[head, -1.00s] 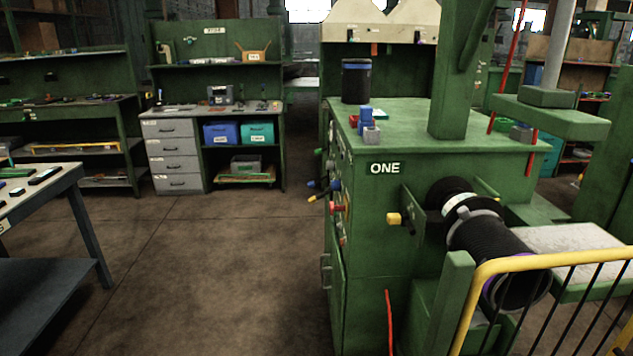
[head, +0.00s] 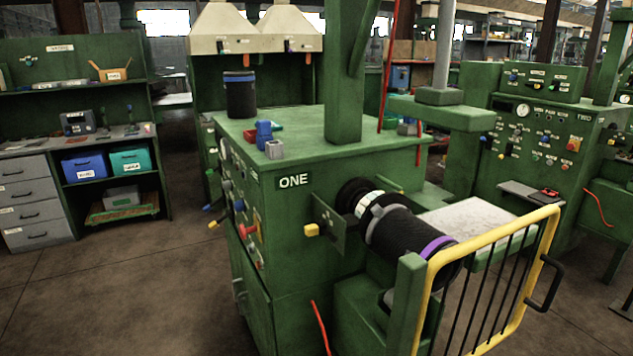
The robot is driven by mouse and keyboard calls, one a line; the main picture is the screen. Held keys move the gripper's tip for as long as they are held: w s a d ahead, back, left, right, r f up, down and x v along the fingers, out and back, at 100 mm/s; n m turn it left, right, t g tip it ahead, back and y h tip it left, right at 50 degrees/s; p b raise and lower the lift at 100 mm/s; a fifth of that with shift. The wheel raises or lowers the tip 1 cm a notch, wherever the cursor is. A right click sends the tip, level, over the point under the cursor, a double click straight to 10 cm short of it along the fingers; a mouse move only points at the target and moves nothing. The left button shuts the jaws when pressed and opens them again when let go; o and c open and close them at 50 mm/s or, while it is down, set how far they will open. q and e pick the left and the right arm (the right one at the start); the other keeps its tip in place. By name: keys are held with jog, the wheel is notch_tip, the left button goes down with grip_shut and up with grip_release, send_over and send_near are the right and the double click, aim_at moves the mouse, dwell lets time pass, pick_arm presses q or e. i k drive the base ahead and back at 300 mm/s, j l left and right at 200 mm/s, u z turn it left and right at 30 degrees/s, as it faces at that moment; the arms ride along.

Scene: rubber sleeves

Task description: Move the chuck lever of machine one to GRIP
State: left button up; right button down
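Machine one is a green cabinet with the label ONE (head: 293,181) on its side. A lever with a yellow knob (head: 312,230) sticks out from a green plate beside the chuck, left of the black sleeve. The chuck (head: 367,207) shows a pale ring, with a black sleeve (head: 405,236) with a purple band on it. Other levers and knobs, among them a red one (head: 247,231), line the cabinet's left face, seen at a steep angle. No GRIP marking is readable. Neither gripper is in view.
A yellow-railed guard (head: 490,250) stands at the machine's front right. Machine two (head: 548,140) stands behind on the right. A workbench with grey drawers (head: 30,205) is at the left. The floor (head: 130,285) left of machine one is clear.

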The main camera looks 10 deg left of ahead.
aim_at(208, 208)
jog(key=i+j+z, duration=0.1)
jog(key=j, duration=0.3)
jog(key=i+j+z, duration=0.1)
jog(key=i+j, duration=0.15)
jog(key=j, duration=0.15)
jog(key=i+j+z, duration=0.1)
jog(key=j, duration=0.35)
jog(key=i+j+z, duration=0.1)
jog(key=j, duration=0.35)
jog(key=i+j+z, duration=0.1)
jog(key=j, duration=0.35)
jog(key=i+j+z, duration=0.1)
jog(key=j, duration=0.35)
jog(key=i+j+z, duration=0.1)
jog(key=j, duration=0.35)
jog(key=i, duration=0.1)
